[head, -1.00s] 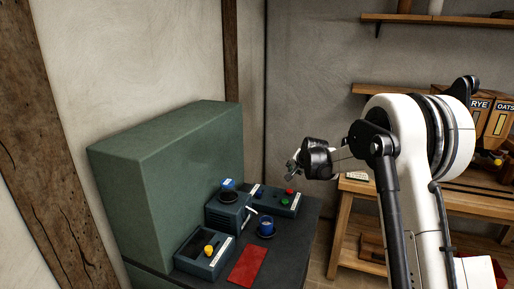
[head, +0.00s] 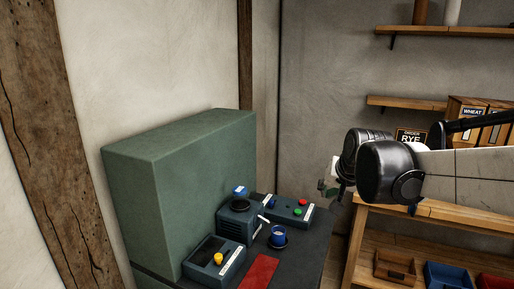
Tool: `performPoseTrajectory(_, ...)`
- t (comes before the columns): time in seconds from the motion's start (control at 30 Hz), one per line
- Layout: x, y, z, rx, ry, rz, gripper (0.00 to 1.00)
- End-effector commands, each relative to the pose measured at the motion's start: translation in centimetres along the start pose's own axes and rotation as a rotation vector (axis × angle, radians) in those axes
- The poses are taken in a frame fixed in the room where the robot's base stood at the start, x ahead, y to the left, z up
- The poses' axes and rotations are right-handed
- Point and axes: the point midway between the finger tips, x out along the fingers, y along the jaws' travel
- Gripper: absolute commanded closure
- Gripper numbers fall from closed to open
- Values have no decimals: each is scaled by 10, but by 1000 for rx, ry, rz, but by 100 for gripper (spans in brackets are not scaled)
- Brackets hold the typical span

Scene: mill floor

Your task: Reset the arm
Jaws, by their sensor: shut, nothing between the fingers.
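My gripper (head: 328,186) shows in the head view right of the middle, in front of the far wall. It is small and partly hidden by the black wrist of my arm (head: 390,170), which comes in from the right edge. The gripper is shut with nothing in it. It is in the air to the right of the dark machine table (head: 316,262) and apart from the things on it.
A green cabinet (head: 180,190) stands left. A wooden bench (head: 440,212) with bins (head: 395,264) stands right.

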Motion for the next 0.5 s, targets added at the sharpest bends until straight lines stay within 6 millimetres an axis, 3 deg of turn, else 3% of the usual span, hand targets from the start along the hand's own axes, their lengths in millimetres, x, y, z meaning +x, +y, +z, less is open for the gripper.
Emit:
performPoseTrajectory(0.2,-41,15,64,-68,-13,20,100)
performPoseTrajectory(0.5,-79,41,156,-161,-33,47,100)
